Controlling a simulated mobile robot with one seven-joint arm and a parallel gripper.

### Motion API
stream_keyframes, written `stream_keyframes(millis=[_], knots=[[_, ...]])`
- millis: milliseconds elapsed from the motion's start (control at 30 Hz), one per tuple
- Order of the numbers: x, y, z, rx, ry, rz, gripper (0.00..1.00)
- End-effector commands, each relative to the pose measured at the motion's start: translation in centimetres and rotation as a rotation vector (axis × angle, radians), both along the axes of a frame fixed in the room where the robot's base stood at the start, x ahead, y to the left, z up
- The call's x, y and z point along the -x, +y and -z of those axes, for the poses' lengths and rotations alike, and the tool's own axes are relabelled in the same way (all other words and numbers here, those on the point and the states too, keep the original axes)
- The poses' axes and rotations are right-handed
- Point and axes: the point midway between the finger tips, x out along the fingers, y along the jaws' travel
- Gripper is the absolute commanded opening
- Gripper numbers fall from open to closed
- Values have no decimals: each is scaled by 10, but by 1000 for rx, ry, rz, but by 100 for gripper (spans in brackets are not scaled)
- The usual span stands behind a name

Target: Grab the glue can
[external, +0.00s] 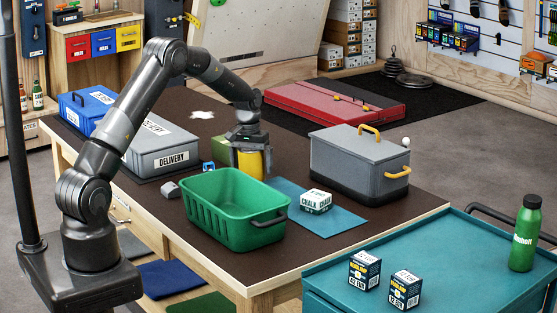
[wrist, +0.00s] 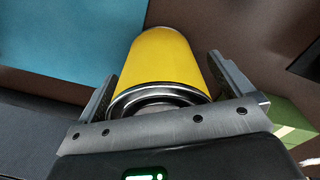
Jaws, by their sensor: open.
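The glue can is a yellow cylinder (external: 251,163) with a metal rim, standing on the dark table top behind the green basket. In the wrist view the yellow can (wrist: 162,62) lies between the two fingers, rim end towards the palm. My gripper (external: 250,145) points down over the can in the external view. In the wrist view my gripper (wrist: 165,85) is open, with a finger on each side of the can. Small gaps seem to show between the fingers and the can.
The green basket (external: 222,212) stands close in front of the can. A blue mat (external: 335,222) with a chalk box (external: 316,201) lies to the right, with a grey toolbox (external: 350,165) behind. A grey delivery box (external: 163,143) and blue case (external: 82,112) stand left.

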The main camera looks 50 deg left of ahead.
Motion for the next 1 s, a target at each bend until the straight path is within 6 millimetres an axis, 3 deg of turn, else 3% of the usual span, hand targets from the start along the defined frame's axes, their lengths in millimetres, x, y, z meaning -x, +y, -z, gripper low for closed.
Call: stream_keyframes(millis=[267,1000], knots=[[0,0,4,-1,-1,0,96],[0,0,4,-1,-1,0,35]])
